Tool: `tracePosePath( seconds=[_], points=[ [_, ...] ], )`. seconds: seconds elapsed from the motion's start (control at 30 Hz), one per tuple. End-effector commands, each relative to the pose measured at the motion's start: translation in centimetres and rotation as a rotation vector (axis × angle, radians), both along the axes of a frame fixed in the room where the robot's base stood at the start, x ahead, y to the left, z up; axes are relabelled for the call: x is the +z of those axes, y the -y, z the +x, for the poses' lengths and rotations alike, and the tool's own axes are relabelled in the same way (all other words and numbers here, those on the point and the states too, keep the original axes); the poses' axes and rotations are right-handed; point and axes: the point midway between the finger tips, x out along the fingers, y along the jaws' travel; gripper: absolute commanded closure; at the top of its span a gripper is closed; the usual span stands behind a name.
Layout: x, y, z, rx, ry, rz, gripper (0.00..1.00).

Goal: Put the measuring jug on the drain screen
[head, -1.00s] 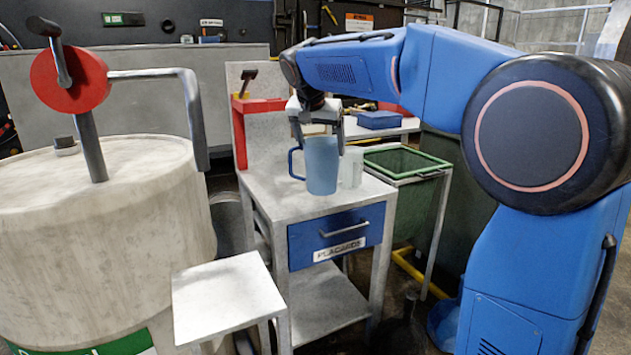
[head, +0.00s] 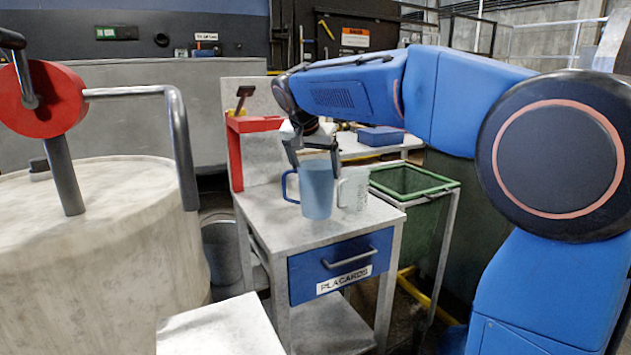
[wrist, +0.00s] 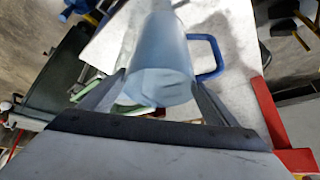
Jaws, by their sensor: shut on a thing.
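A blue jug with a darker blue handle on its left (head: 317,190) stands upright on the grey cart top. My gripper (head: 314,160) reaches down from above and is shut on the blue jug. The wrist view shows the jug (wrist: 165,65) between my two fingers, with its handle to the right. A paler, translucent jug with faint markings (head: 355,190) stands just right of the blue one. No surface is clearly identifiable as the drain screen.
The grey cart (head: 275,225) has a blue drawer marked PLACARDS (head: 340,265). A red bracket (head: 237,150) stands at its back left. A green-rimmed bin (head: 425,192) is to the right. A pale drum (head: 90,260) and a low white stand (head: 220,325) are at the left and front.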

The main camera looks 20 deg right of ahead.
Motion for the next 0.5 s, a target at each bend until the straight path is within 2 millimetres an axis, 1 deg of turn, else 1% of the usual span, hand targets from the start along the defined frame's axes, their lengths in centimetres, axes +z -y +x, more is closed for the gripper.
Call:
tracePosePath(
  seconds=[0.23, 0.3, 0.5],
  points=[
    [-3.2, 0.0, 0.0, 0.000, -0.002, -0.001, 0.79],
    [-3.5, 0.0, 0.0, 0.000, 0.000, 0.000, 0.79],
    [-3.5, 0.0, 0.0, 0.000, 0.000, 0.000, 0.79]
  ],
)
